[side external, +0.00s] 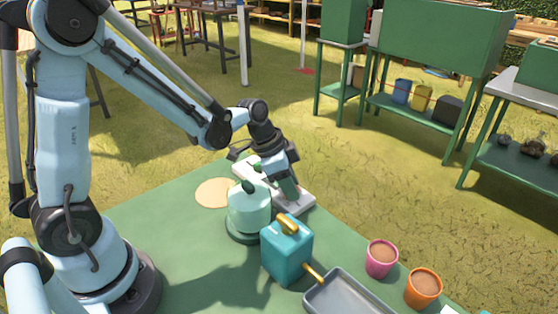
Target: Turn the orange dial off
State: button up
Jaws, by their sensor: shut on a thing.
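My gripper (287,187) reaches down over a pale, flat board (304,203) on the green table, behind the mint-green pot. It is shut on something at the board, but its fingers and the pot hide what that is. No orange dial can be made out in this view; it may be hidden behind the gripper or the pot.
The mint-green lidded pot (249,208) stands close in front of my gripper. A teal box (286,252) with a yellow handle and spout is beside it. A grey tray (318,303), a pink cup (381,258) and an orange cup (423,288) are at right. A tan disc (213,193) lies left.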

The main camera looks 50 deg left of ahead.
jog(key=shift+d+n+t+y, duration=0.1)
jog(key=shift+n+t+y, duration=0.4)
jog(key=shift+n, duration=1.6)
jog(key=shift+y, duration=0.3)
jog(key=o, duration=1)
jog(key=shift+r, duration=0.1)
jog(key=v, duration=1.2)
jog(key=shift+w, duration=0.1)
